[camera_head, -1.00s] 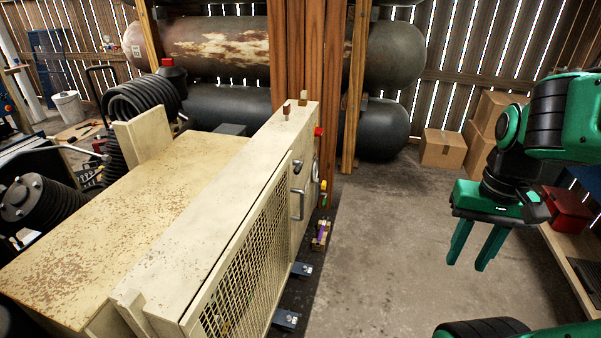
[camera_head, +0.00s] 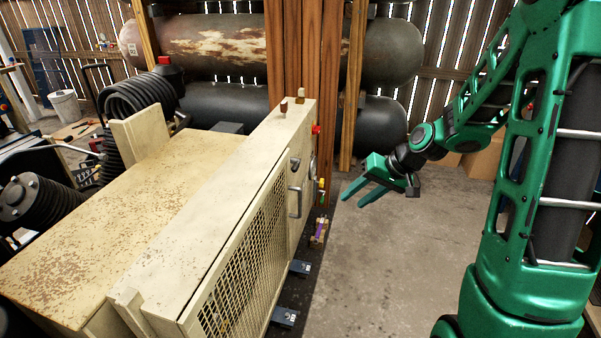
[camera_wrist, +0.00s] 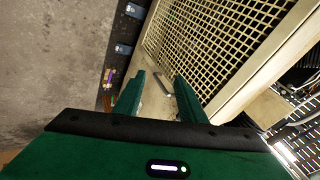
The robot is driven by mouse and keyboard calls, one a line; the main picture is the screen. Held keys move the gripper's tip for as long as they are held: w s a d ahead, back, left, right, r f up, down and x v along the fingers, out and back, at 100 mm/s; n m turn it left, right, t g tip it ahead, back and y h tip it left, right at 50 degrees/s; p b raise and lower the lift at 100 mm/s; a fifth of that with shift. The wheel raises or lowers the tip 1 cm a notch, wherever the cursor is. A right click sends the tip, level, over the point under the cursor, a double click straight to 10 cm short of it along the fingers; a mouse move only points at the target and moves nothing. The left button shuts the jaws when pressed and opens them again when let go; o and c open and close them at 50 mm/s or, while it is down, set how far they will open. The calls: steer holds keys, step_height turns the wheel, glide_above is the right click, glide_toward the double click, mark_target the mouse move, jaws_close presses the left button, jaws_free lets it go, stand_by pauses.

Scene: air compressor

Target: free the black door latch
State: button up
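The small black door latch (camera_head: 295,164) sits high on the cream compressor cabinet's front, near the mesh door's far edge. A grey bar handle (camera_head: 295,202) is just below it. The mesh door (camera_head: 245,262) looks closed. My gripper (camera_head: 352,200) is open and empty, to the right of the latch and handle and apart from them, its fingers pointing left toward the cabinet. In the wrist view, the mesh door (camera_wrist: 215,42) is beyond the two spread fingers, and a grey bar, seemingly the handle (camera_wrist: 163,80), shows between them. I cannot make out the latch there.
Red and yellow-green fittings (camera_head: 321,188) stick out beside the latch. Small blue-grey blocks (camera_head: 285,317) lie at the cabinet's foot. Wooden posts (camera_head: 305,60) and dark tanks (camera_head: 385,125) stand behind. The concrete floor (camera_head: 385,270) to the right is clear.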

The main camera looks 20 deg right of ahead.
steer(key=w+a+f+m+t+y, duration=0.25)
steer(key=w+a+t+y, duration=0.2)
steer(key=w, duration=0.65)
steer(key=m+t, duration=0.3)
steer(key=m, duration=0.1)
glide_toward(296, 166)
steer(key=shift+t, duration=0.25)
steer(key=x, duration=0.4)
steer(key=f+x, duration=0.1)
steer(key=x, duration=0.3)
steer(key=shift+s+f, duration=0.2)
steer(key=shift+d, duration=0.1)
jaws_close()
